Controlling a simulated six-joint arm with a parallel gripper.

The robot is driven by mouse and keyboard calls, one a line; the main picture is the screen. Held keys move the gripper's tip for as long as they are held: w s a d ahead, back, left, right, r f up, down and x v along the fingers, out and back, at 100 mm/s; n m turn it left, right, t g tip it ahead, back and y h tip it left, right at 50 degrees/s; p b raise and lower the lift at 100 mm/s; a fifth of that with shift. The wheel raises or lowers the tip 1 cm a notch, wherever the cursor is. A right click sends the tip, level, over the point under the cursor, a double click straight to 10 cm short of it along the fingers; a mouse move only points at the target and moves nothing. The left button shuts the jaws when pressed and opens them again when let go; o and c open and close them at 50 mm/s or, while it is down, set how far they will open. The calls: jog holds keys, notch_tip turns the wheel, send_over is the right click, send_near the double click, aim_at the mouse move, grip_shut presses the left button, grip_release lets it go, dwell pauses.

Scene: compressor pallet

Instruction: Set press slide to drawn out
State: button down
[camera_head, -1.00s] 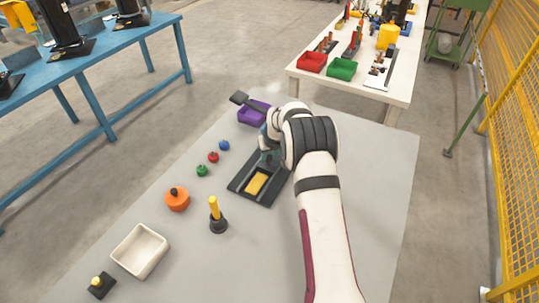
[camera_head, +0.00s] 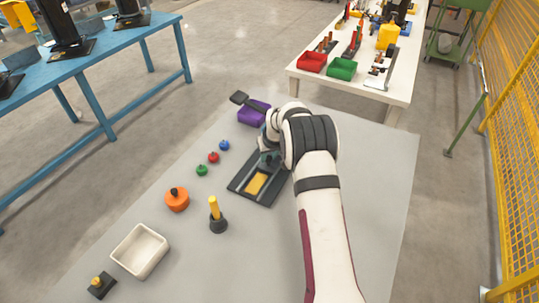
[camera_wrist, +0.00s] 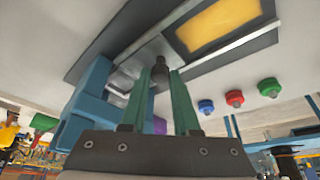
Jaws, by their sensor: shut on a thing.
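The press stands on a dark rectangular base (camera_head: 240,187) with light rails and a yellow pad (camera_head: 257,183) at its near end. In the wrist view the base (camera_wrist: 110,40) and pad (camera_wrist: 220,22) fill the top. My gripper (camera_wrist: 161,80) has green fingers shut on a small dark knob (camera_wrist: 160,68), which sits by a grey slide plate (camera_wrist: 128,75) between the rails. Blue press frame (camera_wrist: 90,100) stands beside the fingers. In the head view my wrist hides most of the press and slide; the gripper (camera_head: 269,158) shows only partly.
A dark lever (camera_head: 240,98) sticks out left over a purple bin (camera_head: 254,112). Blue (camera_head: 224,145), red (camera_head: 213,157) and green (camera_head: 201,170) knobs, an orange lidded pot (camera_head: 177,199), a yellow-handled tool (camera_head: 216,215) and a white tray (camera_head: 140,250) stand left. The table's right side is clear.

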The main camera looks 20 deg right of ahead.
jog(key=s+a, duration=0.7)
jog(key=shift+s+a, duration=0.1)
jog(key=c, duration=0.7)
grip_release()
jog(key=shift+r, duration=0.2)
jog(key=v, duration=1.5)
jog(key=shift+r, duration=0.15)
